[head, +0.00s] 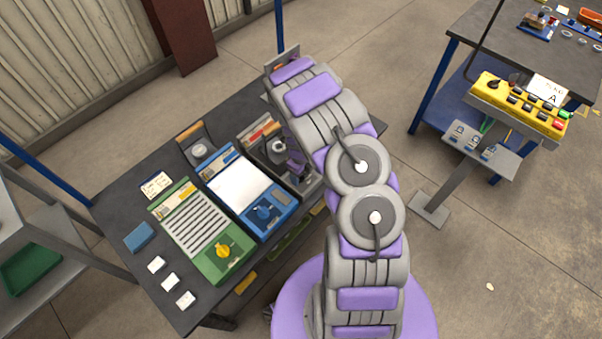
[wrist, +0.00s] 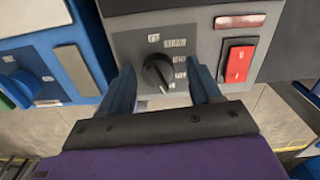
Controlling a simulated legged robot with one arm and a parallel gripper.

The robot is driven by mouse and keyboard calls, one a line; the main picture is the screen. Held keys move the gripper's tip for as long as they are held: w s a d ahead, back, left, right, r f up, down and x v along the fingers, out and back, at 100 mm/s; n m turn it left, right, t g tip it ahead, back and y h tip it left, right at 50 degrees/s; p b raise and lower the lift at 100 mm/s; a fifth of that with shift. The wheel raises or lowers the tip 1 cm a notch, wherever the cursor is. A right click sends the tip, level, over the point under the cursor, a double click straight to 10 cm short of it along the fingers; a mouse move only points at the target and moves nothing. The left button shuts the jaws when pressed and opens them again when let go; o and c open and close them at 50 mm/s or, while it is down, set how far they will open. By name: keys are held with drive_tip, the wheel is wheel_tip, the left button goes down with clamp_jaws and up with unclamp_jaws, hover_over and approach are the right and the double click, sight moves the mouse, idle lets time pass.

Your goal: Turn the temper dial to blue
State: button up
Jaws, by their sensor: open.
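In the wrist view a black rotary dial (wrist: 158,73) sits on a grey panel (wrist: 128,44). Small white labels ring its top and right side; they are too blurred to read surely, and I cannot tell which one the dial points at. My gripper (wrist: 164,73) is open, with one blue finger on each side of the dial. Whether the fingers touch it is unclear. In the head view the grey unit (head: 262,132) stands at the right end of the bench, and my arm partly covers it, so its dial cannot be made out there.
A red rocker switch (wrist: 236,64) is right of the dial. The blue unit (head: 240,180) with a blue knob (head: 264,211) stands left of the grey one. A yellow control box (head: 520,105) stands right.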

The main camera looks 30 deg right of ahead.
drive_tip(key=shift+r, duration=0.1)
wheel_tip(320, 180, up, 17)
drive_tip(key=p, duration=0.2)
drive_tip(key=shift+p, duration=0.3)
idle(0.6)
drive_tip(key=s+a+r+n, duration=0.4)
drive_tip(key=s+r+n, duration=0.3)
drive_tip(key=r+n, duration=0.15)
drive_tip(key=s+a+r+n, duration=0.5)
drive_tip(key=s+r+n, duration=0.2)
drive_tip(key=r, duration=0.2)
drive_tip(key=s+a+r+n+g, duration=0.1)
drive_tip(key=s+a+r+n, duration=0.1)
drive_tip(key=s+n, duration=0.6)
drive_tip(key=s+a+r+n, duration=0.3)
drive_tip(key=s+n, duration=0.4)
drive_tip(key=s, duration=0.3)
drive_tip(key=shift+s+r+n+g+b, duration=0.15)
drive_tip(key=shift+r+n+g+b, duration=0.1)
drive_tip(key=shift+n+g+b, duration=0.15)
